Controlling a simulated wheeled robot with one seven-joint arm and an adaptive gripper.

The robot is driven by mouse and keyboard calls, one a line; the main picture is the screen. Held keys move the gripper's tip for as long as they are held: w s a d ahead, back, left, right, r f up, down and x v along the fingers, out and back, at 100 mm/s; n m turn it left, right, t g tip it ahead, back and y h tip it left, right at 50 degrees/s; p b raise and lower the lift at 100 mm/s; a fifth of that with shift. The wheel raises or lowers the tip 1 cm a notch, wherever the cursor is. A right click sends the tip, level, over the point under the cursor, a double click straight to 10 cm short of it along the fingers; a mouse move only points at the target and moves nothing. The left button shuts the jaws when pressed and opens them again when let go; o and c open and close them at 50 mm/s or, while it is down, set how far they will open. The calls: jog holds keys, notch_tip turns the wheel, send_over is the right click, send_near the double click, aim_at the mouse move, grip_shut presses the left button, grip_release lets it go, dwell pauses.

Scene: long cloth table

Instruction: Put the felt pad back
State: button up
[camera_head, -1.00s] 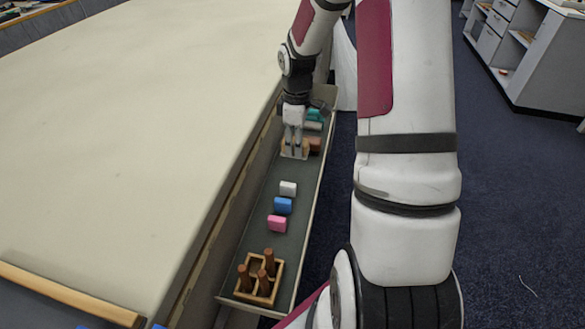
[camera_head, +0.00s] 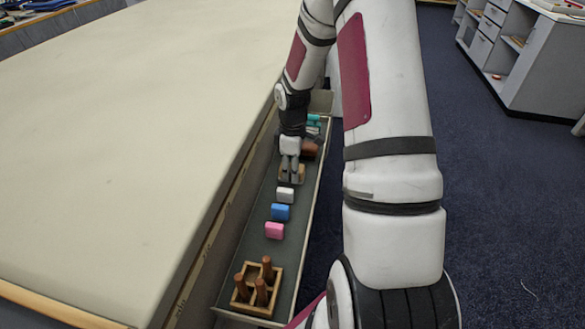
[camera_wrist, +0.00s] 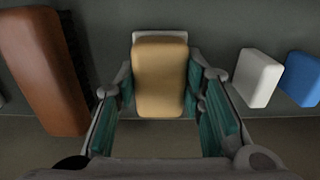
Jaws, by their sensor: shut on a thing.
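The felt pad appears to be the tan block with a pale layer behind it (camera_wrist: 160,78), seen in the wrist view. My gripper (camera_wrist: 160,90) is shut on it, with one green-lined finger on each side. In the head view my gripper (camera_head: 290,180) points down into the long tray (camera_head: 259,222), with the tan pad (camera_head: 299,173) partly hidden by the fingers. Whether the pad touches the tray floor cannot be told.
A white block (camera_head: 285,195), blue block (camera_head: 280,212) and pink block (camera_head: 274,230) stand in a row on the near side. A brown brush (camera_wrist: 42,70) lies on the other side. A wooden rack with pegs (camera_head: 257,288) stands at the tray's near end.

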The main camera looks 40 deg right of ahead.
jog(key=o, duration=1.1)
jog(key=s+a+r+m+p, duration=0.1)
jog(key=s+a+r, duration=0.15)
jog(key=r, duration=0.75)
jog(key=s+a+r+p, duration=0.1)
jog(key=a+r+p, duration=0.15)
jog(key=r, duration=0.75)
jog(key=s+a+r+m+h, duration=0.1)
jog(key=s+a+r+m, duration=0.3)
jog(key=s+a+r, duration=0.85)
jog(key=s+a+f+m, duration=0.1)
jog(key=s+a, duration=0.1)
jog(key=s, duration=0.4)
jog(key=s+a+f+m+t+y, duration=0.1)
jog(key=s+a, duration=0.1)
jog(key=s, duration=0.5)
jog(key=shift+a+m+t+b, duration=0.25)
jog(key=shift+m+t+b, duration=0.05)
jog(key=shift+b, duration=0.15)
